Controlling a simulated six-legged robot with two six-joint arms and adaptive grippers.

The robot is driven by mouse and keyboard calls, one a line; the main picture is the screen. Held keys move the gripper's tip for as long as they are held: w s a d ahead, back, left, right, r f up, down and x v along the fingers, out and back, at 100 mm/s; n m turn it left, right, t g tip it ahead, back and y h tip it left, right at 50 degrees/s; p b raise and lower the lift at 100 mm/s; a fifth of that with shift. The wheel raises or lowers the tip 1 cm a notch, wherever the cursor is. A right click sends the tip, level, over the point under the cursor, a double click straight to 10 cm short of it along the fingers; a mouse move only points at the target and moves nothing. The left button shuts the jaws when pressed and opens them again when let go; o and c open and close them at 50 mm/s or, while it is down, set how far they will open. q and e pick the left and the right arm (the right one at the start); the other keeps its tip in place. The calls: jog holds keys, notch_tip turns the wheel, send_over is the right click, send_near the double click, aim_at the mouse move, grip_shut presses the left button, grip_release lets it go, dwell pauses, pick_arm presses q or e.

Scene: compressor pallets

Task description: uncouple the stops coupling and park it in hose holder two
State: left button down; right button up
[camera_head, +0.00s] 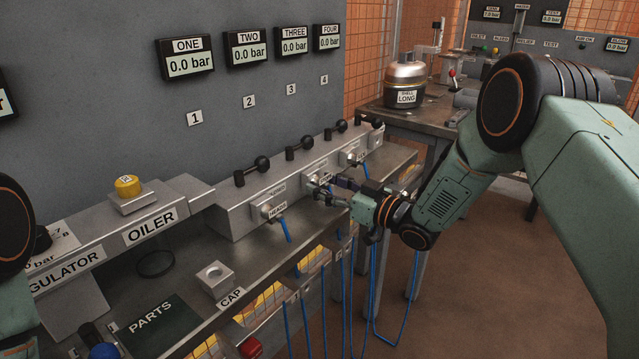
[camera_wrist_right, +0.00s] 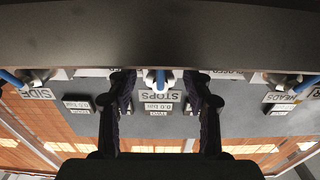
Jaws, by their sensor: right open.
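In the right wrist view, which is upside down, the stops coupling (camera_wrist_right: 161,80) with its blue hose shows above the STOPS label (camera_wrist_right: 163,97). My right gripper (camera_wrist_right: 161,92) is open, with one dark finger on each side of the coupling; I cannot tell whether either touches it. In the head view my right gripper (camera_head: 332,191) is at the front of the grey valve block (camera_head: 236,218) and hides most of the stops coupling. My left gripper is out of view. I cannot make out hose holder two.
The heads coupling (camera_head: 270,209) is left of my right gripper, and another coupling (camera_head: 352,157) is to its right. Blue hoses (camera_head: 325,290) hang below the bench edge.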

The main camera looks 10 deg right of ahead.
aim_at(328, 188)
dwell(0.7)
grip_shut()
dwell(0.5)
jog(key=shift+s+d, duration=0.1)
jog(key=shift+s, duration=0.05)
jog(key=shift+p+v, duration=1.9)
jog(key=shift+v, duration=0.9)
jog(key=shift+s, duration=0.15)
